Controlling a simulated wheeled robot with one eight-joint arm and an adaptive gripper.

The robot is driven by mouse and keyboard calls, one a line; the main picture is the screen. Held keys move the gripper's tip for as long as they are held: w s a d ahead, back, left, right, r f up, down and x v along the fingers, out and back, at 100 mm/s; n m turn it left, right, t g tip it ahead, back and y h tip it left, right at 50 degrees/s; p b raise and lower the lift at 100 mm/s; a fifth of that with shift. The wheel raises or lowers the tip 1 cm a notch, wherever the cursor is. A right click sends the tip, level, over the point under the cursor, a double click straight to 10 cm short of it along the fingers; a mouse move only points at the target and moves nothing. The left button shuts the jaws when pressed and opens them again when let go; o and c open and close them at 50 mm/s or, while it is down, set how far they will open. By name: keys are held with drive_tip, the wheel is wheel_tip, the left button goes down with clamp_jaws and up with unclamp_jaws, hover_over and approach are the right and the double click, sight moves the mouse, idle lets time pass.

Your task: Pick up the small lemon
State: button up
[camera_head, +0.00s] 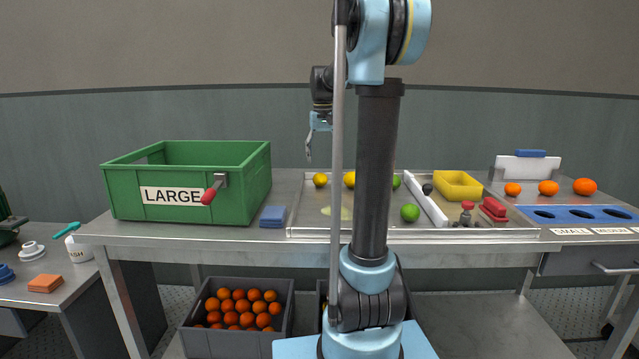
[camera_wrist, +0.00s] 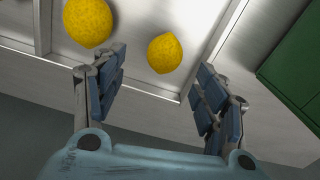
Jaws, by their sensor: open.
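The small lemon (camera_head: 320,180) lies in the shallow metal tray (camera_head: 300,222) near its back left corner. In the wrist view the small lemon (camera_wrist: 165,53) shows just beyond and between the two fingertips, with no finger touching it. My gripper (camera_head: 309,150) is above the tray's back left end, pointing down. In the wrist view my gripper (camera_wrist: 160,82) is open and empty.
A green crate marked LARGE (camera_head: 125,192) stands left of the tray. Green limes (camera_head: 410,212), a yellow bin (camera_head: 458,185) and a red-handled tool (camera_head: 466,212) are to the right. A blue sponge (camera_head: 273,216) lies between crate and tray. My arm hides the tray's middle.

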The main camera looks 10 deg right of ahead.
sight(320, 175)
wheel_tip(320, 175, down, 4)
drive_tip(key=shift+r, duration=0.25)
drive_tip(key=f, duration=0.4)
drive_tip(key=shift+w+a+f, duration=0.2)
drive_tip(key=shift+w+a, duration=0.2)
drive_tip(key=shift+f, duration=0.4)
drive_tip(key=c, duration=1.2)
